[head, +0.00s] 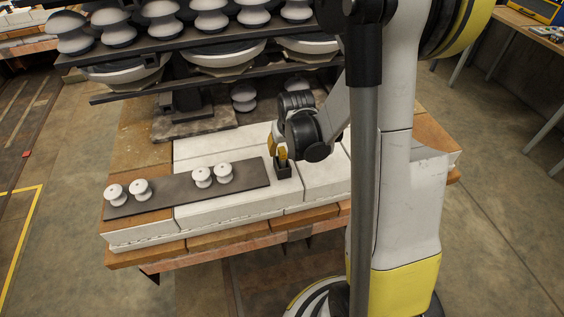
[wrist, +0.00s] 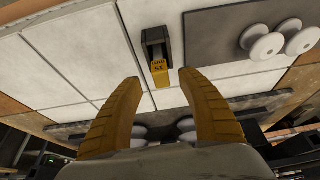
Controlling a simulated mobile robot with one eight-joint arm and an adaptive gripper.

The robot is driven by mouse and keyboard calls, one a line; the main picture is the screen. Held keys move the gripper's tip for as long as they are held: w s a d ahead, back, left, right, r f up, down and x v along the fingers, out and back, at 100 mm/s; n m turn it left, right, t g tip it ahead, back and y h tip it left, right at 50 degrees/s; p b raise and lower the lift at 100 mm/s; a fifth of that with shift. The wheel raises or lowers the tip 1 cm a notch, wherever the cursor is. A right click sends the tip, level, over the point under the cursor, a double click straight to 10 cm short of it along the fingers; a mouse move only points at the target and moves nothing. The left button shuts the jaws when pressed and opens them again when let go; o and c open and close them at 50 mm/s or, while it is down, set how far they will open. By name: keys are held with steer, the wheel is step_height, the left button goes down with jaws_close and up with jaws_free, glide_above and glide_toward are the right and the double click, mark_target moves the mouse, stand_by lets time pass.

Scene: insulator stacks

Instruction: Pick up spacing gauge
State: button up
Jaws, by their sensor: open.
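The spacing gauge (wrist: 160,72) appears to be the small yellow block with dark lettering in the wrist view. It sits at the open end of a dark holder (wrist: 154,42), which also shows in the head view (head: 284,173) beside the grey plate. My gripper (wrist: 160,80) is open and empty, its two yellow fingers spread to either side of the gauge's line. The fingertips lie near the gauge, but I cannot tell the exact height between them. In the head view my gripper (head: 279,148) hangs just above the holder and partly hides the gauge.
A grey plate (head: 238,179) with several white insulators (head: 203,176) lies left of the holder on white slabs. A dark rack (head: 170,82) of insulators rises behind. The slab surface right of the holder (head: 320,177) is clear.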

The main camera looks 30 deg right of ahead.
mark_target(283, 151)
steer(key=b+x, duration=0.1)
steer(key=x, duration=0.2)
steer(key=shift+w, duration=0.1)
steer(key=shift+a, duration=0.1)
steer(key=shift+c, duration=0.5)
jaws_close()
steer(key=shift+r, duration=0.1)
